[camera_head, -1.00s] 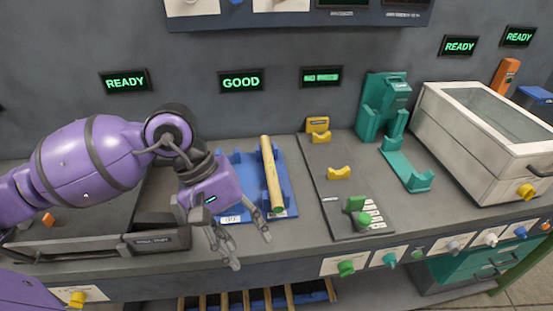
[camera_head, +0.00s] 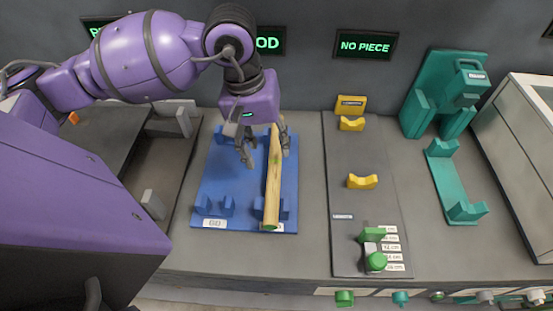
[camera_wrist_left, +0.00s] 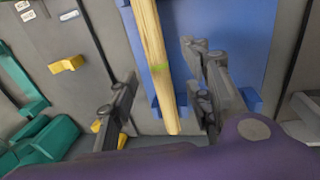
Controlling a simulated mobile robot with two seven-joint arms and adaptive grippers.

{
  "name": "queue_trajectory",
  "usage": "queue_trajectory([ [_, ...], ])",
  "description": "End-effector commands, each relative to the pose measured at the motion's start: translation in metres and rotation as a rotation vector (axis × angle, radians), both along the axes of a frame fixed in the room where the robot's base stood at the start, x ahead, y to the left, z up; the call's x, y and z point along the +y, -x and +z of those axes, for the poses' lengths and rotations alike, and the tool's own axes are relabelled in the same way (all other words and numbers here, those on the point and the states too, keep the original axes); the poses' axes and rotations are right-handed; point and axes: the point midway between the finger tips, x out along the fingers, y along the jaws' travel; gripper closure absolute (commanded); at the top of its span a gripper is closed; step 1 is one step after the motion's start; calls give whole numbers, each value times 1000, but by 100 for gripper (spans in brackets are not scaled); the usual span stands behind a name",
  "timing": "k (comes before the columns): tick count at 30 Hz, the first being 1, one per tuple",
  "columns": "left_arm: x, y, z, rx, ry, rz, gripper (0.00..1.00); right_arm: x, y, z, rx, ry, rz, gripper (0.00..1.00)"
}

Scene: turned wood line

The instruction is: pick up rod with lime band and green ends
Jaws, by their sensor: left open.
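The wooden rod (camera_head: 272,190) lies in the right-hand slot of a blue rack (camera_head: 235,188), its near end green and a small lime mark on its upper part. In the left wrist view the rod (camera_wrist_left: 151,55) runs between the open fingers, with a lime band near the middle. My left gripper (camera_head: 266,158) is open above the far half of the rod, one finger on each side. In the left wrist view its fingertips (camera_wrist_left: 165,85) stand apart from the rod. My right gripper is not in view.
A grey panel right of the rack carries yellow cradles (camera_head: 362,181) and a green knob (camera_head: 376,262). A teal fixture (camera_head: 447,95) stands farther right. A dark tray (camera_head: 165,170) lies left of the rack. A display (camera_head: 366,46) reads "NO PIECE".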

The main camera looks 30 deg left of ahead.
Motion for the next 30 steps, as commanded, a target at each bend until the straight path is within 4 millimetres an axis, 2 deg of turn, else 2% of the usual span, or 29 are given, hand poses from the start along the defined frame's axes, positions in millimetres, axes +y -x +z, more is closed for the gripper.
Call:
queue_trajectory([
  [10, -8, -9, -44, -1, 2, 1, 55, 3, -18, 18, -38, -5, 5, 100],
  [19, -9, -10, -51, -2, 0, 0, 55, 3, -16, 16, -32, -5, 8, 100],
  [30, -9, -10, -50, -2, 0, 0, 100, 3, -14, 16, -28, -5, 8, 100],
])
